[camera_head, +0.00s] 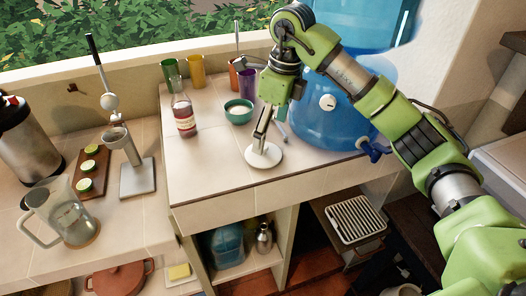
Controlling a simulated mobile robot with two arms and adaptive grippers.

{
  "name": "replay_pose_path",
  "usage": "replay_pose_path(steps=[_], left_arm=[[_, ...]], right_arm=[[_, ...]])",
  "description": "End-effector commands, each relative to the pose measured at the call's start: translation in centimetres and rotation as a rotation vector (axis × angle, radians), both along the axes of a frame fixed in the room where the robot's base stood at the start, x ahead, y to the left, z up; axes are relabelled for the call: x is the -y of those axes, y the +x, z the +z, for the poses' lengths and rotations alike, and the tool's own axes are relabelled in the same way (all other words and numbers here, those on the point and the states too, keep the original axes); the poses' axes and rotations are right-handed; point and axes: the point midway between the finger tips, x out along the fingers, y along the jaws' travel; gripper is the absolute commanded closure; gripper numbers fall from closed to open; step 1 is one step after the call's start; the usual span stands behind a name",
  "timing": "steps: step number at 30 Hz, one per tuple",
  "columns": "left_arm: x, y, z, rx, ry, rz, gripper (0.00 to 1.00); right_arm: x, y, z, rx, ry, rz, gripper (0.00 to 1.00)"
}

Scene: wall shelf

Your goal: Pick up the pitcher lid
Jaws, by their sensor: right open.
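The pitcher lid (264,157) is a flat white disc lying on the tiled counter near its front edge. My right gripper (271,140) reaches down from above, its fingers open. One finger ends over the middle of the lid and hides part of it; the other is at the right, beyond the lid's rim. I cannot tell whether the fingers touch the lid. The clear glass pitcher (70,215) stands without a lid on the lower counter at the left. My left gripper is not in view.
A large blue water dispenser (325,100) stands right behind my right arm. A green bowl (238,112), a red bottle (183,116) and several coloured cups (196,71) stand behind the lid. A lime board (88,172) and a juicer press (136,180) are left. The counter left of the lid is clear.

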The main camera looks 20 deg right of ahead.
Motion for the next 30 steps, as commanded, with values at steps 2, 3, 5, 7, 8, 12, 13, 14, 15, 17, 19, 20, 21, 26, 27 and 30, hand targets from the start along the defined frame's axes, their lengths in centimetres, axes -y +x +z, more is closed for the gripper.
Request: replay_pose_path(steps=[2, 3, 5, 7, 8, 12, 13, 14, 15, 17, 19, 20, 21, 26, 27, 30], left_arm=[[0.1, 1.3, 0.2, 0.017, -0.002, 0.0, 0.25], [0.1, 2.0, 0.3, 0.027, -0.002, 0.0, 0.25], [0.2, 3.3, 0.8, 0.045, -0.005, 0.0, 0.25], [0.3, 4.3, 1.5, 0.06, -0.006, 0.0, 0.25], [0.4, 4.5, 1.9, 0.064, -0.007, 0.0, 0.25], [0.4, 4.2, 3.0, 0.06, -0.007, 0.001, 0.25], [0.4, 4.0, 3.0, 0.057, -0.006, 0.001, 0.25], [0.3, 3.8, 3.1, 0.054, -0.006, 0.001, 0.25], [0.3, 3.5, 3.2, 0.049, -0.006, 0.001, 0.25], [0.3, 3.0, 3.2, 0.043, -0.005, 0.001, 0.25], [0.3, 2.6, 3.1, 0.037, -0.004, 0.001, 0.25], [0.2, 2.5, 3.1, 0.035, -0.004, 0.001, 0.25], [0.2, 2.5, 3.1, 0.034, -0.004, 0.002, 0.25], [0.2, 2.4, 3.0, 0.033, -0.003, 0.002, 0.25], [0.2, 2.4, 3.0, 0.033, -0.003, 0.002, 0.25], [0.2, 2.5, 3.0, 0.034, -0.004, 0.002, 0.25]], right_arm=[[-0.1, 0.0, -0.5, -0.001, 0.001, 0.001, 0.13], [-0.1, 0.0, -0.6, -0.001, 0.001, 0.001, 0.13], [-0.3, 0.1, -0.9, -0.001, 0.001, 0.002, 0.13], [-0.7, 0.1, -1.6, -0.004, 0.001, 0.003, 0.13], [-0.9, 0.2, -1.9, -0.004, 0.001, 0.004, 0.13], [-1.6, 0.5, -3.9, -0.004, 0.002, 0.001, 0.13], [-1.6, 0.5, -4.4, -0.004, 0.001, 0.001, 0.13], [-1.6, 0.5, -4.7, -0.003, 0.001, 0.0, 0.13], [-1.7, 0.6, -5.1, -0.001, 0.001, 0.0, 0.13], [-1.7, 0.7, -5.5, -0.001, 0.002, 0.001, 0.13], [-1.7, 0.7, -5.7, 0.0, 0.001, 0.002, 0.13], [-1.7, 0.7, -5.7, 0.0, 0.001, 0.002, 0.13], [-1.7, 0.7, -5.7, 0.0, 0.001, 0.002, 0.13], [-1.7, 0.7, -5.7, 0.001, 0.001, 0.001, 0.32], [-1.7, 0.7, -5.7, 0.001, 0.002, 0.001, 0.42], [-1.7, 0.7, -5.7, 0.0, 0.001, 0.001, 0.49]])
